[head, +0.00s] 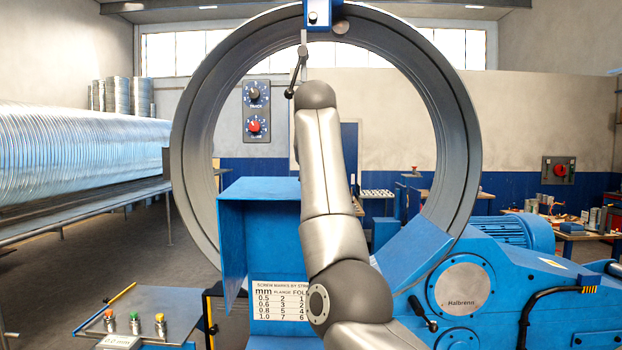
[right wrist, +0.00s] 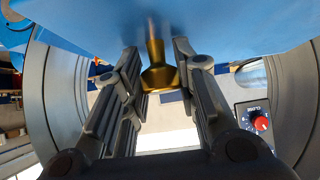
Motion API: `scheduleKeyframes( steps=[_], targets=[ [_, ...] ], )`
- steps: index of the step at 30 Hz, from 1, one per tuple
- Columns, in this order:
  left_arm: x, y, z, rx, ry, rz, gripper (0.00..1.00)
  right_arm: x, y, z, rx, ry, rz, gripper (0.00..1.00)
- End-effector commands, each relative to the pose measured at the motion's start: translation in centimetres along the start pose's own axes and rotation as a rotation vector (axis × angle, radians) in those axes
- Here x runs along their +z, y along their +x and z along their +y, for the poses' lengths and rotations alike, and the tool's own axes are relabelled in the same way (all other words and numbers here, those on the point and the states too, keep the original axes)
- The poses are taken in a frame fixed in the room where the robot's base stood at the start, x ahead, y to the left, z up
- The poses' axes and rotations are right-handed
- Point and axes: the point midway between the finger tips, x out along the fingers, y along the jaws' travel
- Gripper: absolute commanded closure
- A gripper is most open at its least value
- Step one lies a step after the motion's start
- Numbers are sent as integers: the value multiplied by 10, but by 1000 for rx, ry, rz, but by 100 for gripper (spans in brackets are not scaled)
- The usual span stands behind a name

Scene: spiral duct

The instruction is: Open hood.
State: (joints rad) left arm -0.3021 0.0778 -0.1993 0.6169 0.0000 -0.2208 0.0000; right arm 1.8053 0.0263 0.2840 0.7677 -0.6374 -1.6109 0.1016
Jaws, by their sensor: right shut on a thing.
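The blue hood (head: 262,200) is a box-like cover in front of the big grey ring, left of my right arm in the head view. A blue surface (right wrist: 235,60), likely part of it, fills the top of the right wrist view. A brass knob-like handle (right wrist: 158,76) hangs from that surface. My right gripper (right wrist: 157,58) is shut on the handle, one finger on each side. In the head view my forearm hides this gripper and the handle. I cannot tell how far the hood is open. My left gripper is not in view.
The grey ring (head: 190,150) surrounds the work area. A control panel with a red knob (head: 255,126) hangs behind it. A small table (head: 150,302) with several coloured knobs stands front left. The blue motor housing (head: 500,232) is at right. Spiral ducts (head: 75,150) lie far left.

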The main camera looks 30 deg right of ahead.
Motion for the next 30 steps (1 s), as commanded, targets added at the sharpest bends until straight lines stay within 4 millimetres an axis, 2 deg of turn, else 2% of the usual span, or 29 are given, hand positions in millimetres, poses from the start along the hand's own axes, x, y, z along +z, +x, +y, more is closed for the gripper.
scheduleKeyframes(
  steps=[17,18,21,23,30],
  targets=[
    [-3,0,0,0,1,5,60,3,4,2,1,-4,-34,100],
    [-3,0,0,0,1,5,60,3,4,2,1,-4,-33,70],
    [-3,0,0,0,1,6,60,3,3,2,1,-4,-32,57],
    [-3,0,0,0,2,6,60,2,3,2,1,-4,-31,50],
    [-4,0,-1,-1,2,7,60,1,2,2,1,-3,-26,49]
  ],
)
